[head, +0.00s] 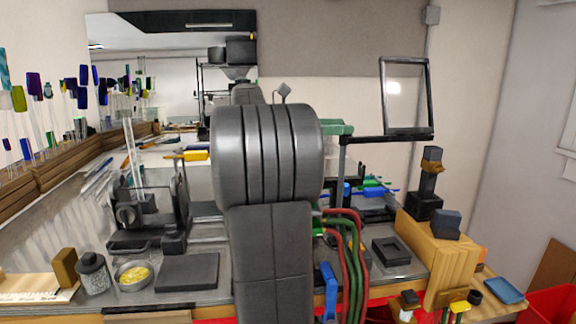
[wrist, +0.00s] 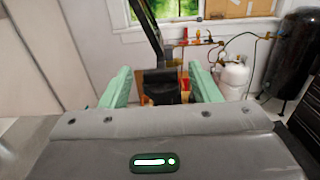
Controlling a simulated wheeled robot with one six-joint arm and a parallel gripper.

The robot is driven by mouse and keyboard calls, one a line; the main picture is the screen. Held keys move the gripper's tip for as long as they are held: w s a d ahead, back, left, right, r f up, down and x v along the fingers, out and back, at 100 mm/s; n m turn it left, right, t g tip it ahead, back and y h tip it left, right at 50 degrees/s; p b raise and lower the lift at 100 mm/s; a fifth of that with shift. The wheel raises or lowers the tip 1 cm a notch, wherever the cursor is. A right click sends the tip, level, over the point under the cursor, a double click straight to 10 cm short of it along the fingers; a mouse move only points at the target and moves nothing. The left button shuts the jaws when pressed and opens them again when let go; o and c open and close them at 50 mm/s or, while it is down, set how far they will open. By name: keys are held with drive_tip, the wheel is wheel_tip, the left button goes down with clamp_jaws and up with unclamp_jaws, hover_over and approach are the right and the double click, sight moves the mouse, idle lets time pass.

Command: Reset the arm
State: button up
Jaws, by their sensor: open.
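My gripper (wrist: 160,70) shows in the wrist view with its two pale green fingers spread apart. Nothing is held between them; a dark object and a window wall lie beyond the gap. In the head view my grey arm stands upright in the middle and hides part of the bench. A green piece at the arm's right side looks like part of my gripper, but its fingertips cannot be made out there.
The workbench in the head view holds a metal fixture (head: 150,205), a yellow-filled dish (head: 134,274), a dark jar (head: 93,272), red and green hoses (head: 350,255) and a wooden block (head: 440,255). Glass rods line the left. A white tank (wrist: 236,75) shows in the wrist view.

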drive_tip(key=d, duration=0.4)
drive_tip(key=shift+w+p, duration=0.25)
drive_tip(key=shift+p, duration=0.1)
drive_tip(key=shift+a, duration=0.1)
